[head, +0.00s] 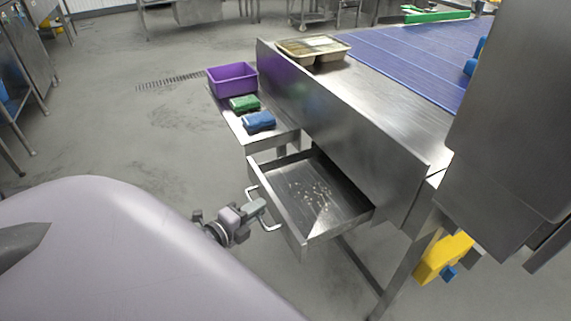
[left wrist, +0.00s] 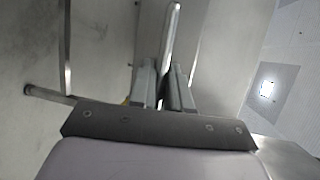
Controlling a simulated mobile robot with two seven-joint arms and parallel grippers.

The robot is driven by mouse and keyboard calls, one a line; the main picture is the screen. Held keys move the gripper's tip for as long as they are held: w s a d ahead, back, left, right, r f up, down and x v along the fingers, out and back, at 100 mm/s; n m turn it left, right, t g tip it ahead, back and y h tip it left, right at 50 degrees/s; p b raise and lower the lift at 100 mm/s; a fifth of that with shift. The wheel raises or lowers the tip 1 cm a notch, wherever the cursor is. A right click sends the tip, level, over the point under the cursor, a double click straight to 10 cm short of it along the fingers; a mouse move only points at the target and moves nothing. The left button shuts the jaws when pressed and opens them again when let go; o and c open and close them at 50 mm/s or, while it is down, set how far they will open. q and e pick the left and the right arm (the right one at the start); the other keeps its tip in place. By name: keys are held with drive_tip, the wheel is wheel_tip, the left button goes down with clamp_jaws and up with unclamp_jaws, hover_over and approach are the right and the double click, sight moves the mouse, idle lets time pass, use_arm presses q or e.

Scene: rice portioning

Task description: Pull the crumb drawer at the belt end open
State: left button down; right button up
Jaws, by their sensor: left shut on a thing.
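The crumb drawer (head: 292,237) is a steel tray under the end of the belt frame, and it stands pulled well out. Pale crumbs (head: 318,194) lie scattered on its floor. Its bar handle (head: 271,226) is on the front face. My left gripper (head: 257,208) is shut on the handle, outside the drawer front. In the left wrist view the gripper's fingers (left wrist: 164,88) close on either side of the shiny handle bar (left wrist: 171,40). My right gripper is in neither view.
A side shelf (head: 228,113) behind the drawer holds a purple bin (head: 232,78), a green packet (head: 244,103) and a blue packet (head: 259,121). Trays (head: 313,48) sit on the steel top beside the blue belt (head: 412,58). The floor left of the drawer is clear.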

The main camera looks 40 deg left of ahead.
use_arm(q)
drive_tip(key=s+a+p, duration=0.1)
drive_tip(key=s+a, duration=0.3)
drive_tip(key=s, duration=0.5)
drive_tip(key=shift+s+p, duration=0.25)
drive_tip(key=shift+p, duration=0.05)
drive_tip(key=c, duration=1.2)
unclamp_jaws()
drive_tip(key=shift+o, duration=0.2)
drive_tip(key=s+r, duration=0.1)
drive_tip(key=s, duration=0.6)
drive_tip(key=shift+r, duration=0.2)
